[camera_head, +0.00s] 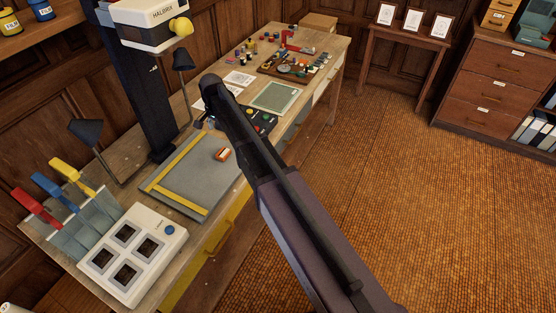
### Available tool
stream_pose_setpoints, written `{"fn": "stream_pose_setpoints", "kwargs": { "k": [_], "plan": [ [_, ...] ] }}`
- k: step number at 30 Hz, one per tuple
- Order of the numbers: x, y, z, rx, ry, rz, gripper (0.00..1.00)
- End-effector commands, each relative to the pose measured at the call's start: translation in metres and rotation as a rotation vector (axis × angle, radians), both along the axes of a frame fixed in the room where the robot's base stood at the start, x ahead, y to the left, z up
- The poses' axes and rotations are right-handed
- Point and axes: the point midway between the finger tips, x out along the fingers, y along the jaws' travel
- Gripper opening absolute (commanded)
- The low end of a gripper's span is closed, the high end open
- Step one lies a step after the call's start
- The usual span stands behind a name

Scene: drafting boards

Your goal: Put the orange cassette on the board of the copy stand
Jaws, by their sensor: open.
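The orange cassette (222,154) is small, with a pale label. It appears to lie flat on the grey board (182,192) of the copy stand, near the board's far right edge. The board has yellow rulers along its left and front sides. My gripper (200,123) is a small dark shape at the far end of my arm, beyond the board's far edge. It is open, apart from the cassette, and partly hidden by my arm. The stand's black column (145,95) rises behind the board and carries a white camera head (155,22).
A white box with several dark windows (163,243) and a rack with red, blue and yellow handles (75,222) stand at the near left. Dark lamps flank the column. A button panel (262,120), a green mat (274,97) and a cluttered tray (290,68) lie beyond.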

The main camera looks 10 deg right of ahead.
Motion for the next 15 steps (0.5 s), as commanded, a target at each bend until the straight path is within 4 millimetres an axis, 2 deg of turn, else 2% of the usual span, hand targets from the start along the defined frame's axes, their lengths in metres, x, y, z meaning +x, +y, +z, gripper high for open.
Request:
{"fn": "stream_pose_setpoints", "kwargs": {
  "k": [5,8,15],
  "plan": [
    [-0.028,-0.033,0.000,-0.001,0.000,0.060,0.90],
    [-0.052,-0.061,0.000,-0.001,0.000,0.121,0.90],
    [-0.129,-0.135,0.000,-0.003,0.001,0.313,0.90]
  ]
}}
